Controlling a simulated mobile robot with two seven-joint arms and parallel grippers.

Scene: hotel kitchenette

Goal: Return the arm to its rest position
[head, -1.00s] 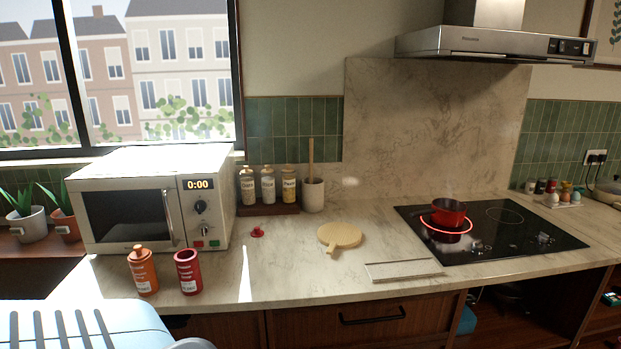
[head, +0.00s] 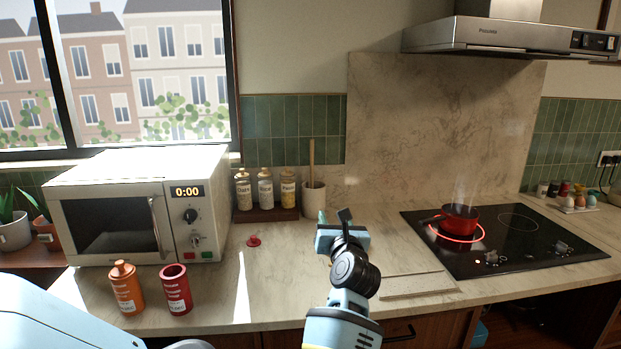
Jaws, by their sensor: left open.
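My left gripper (head: 334,216) is in the middle of the head view, above the counter (head: 210,292), with its fingers pointing away from me. Its jaws are open and I see nothing between them. The blue arm rises to it from the bottom edge. The gripper and wrist cover the spot where the round wooden board lay. My right gripper is not in view.
A red pot (head: 460,217) steams on the glowing ring of the hob (head: 520,262). A flat slab (head: 418,285) lies right of my wrist. An orange canister (head: 126,288), an open red canister (head: 175,289), a red lid (head: 253,241) and a microwave (head: 110,222) are left.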

